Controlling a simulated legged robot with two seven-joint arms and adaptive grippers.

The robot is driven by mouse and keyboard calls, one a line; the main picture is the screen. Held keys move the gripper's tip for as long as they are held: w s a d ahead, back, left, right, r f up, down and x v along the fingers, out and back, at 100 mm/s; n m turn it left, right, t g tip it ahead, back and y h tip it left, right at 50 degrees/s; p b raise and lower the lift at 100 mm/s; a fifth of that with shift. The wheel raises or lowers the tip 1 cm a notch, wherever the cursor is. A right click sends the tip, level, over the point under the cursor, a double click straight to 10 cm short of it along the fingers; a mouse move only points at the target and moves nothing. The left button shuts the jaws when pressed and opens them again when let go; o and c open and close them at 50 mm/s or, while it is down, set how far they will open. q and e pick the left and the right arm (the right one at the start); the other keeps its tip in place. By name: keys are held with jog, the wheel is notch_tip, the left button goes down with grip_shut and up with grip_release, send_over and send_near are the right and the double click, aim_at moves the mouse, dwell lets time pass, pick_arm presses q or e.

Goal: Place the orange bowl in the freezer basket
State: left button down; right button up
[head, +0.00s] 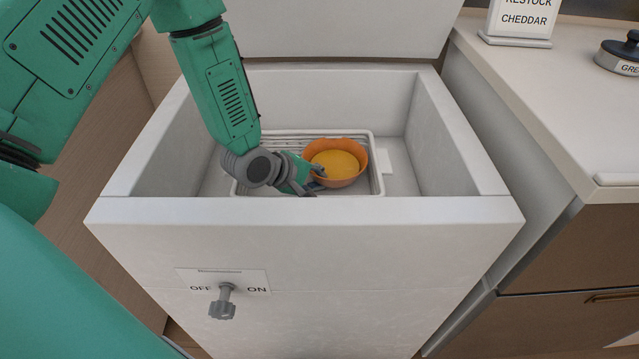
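The orange bowl (349,178) is inside the open white chest freezer, at the right part of the white wire basket (282,139). It looks upright and has a yellow-orange inside. Whether its base rests on the basket floor cannot be told. My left gripper (316,178) reaches down into the freezer from the upper left, with its fingers at the bowl's left rim. The fingers are small and partly hidden against the bowl, so their grip is unclear. My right gripper is not in view.
The freezer's front wall (300,240) and side walls surround the basket, and its lid (345,28) stands open behind. A knob (223,302) with OFF and ON labels is on the front. A counter (560,95) at right holds a RESTOCK CHEDDAR sign (520,20) and a dark-lidded object (620,52).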

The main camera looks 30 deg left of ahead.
pick_arm(q)
jog(key=shift+d, duration=0.1)
jog(key=c, duration=2)
grip_release()
jog(key=shift+s, duration=0.1)
jog(key=shift+s+r, duration=0.1)
jog(key=shift+r, duration=0.05)
jog(key=p+v, duration=0.4)
jog(key=v, duration=0.7)
jog(key=shift+s+r, duration=0.2)
jog(key=shift+s, duration=0.05)
